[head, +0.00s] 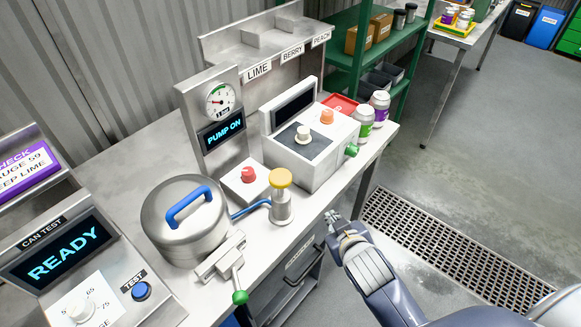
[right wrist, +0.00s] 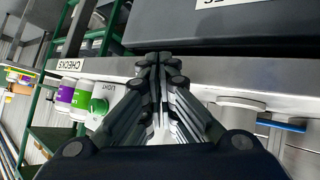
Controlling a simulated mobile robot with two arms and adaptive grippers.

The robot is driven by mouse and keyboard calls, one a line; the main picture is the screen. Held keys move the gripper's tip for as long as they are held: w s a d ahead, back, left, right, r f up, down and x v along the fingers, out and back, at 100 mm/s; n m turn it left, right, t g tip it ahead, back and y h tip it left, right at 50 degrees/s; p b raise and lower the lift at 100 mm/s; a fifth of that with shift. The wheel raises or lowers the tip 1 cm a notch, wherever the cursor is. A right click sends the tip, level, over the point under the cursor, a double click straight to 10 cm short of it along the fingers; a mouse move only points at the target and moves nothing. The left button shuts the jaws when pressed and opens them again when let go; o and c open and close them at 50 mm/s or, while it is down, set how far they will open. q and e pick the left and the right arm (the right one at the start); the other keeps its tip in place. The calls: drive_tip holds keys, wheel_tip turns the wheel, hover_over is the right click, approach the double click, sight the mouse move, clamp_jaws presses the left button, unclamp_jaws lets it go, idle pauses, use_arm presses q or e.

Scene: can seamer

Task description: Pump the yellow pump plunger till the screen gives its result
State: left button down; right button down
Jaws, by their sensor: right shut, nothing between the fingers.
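The yellow pump plunger (head: 280,178) tops a metal pump cylinder (head: 281,207) near the bench's front edge. A blue hose (head: 250,209) joins the pump to the round metal pot (head: 184,221) with a blue handle. The small screen (head: 223,133) under the pressure gauge (head: 220,99) reads "PUMP ON". My right gripper (head: 333,217) is shut and empty, in front of the bench edge, right of the pump and apart from it. It also shows in the right wrist view (right wrist: 160,62), fingers together. My left gripper is out of view.
A can test panel at the left reads "READY" (head: 68,257) and has a blue button (head: 141,291). A red knob (head: 248,174) sits behind the pump. The grey machine (head: 318,160) and several cans stand to the right. A green-knobbed lever (head: 240,297) juts from the bench front.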

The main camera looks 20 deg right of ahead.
drive_tip(key=w+a+r+n+t+y, duration=0.1)
drive_tip(key=w+a+r+n+t, duration=0.2)
drive_tip(key=r, duration=0.7)
drive_tip(key=w+r+n+t+y, duration=0.1)
drive_tip(key=w+r+t+y, duration=0.2)
drive_tip(key=r, duration=0.6)
drive_tip(key=w+a+r+n+t, duration=0.15)
drive_tip(key=w+r+t, duration=0.3)
drive_tip(key=r, duration=0.55)
drive_tip(key=s+a+r+n+y, duration=0.4)
drive_tip(key=a+r+n+y, duration=0.4)
drive_tip(key=r+n+y, duration=0.15)
drive_tip(key=s+a+r+n+g+y, duration=0.2)
drive_tip(key=s+a+n+g+y, duration=0.4)
drive_tip(key=a+n+g+y, duration=0.5)
wheel_tip(320, 180, down, 9)
drive_tip(key=n+g+h, duration=0.5)
drive_tip(key=n+h, duration=0.4)
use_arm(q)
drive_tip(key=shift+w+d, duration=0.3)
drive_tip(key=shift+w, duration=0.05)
use_arm(e)
drive_tip(key=w+d+f+m+t+h, duration=0.1)
drive_tip(key=w+d+f+h, duration=0.1)
drive_tip(key=d, duration=0.4)
drive_tip(key=w+d+f+m+t+h, duration=0.1)
drive_tip(key=w+d+h, duration=0.3)
drive_tip(key=d+h, duration=0.2)
drive_tip(key=shift+w+d+f, duration=0.3)
drive_tip(key=shift+d+f, duration=0.1)
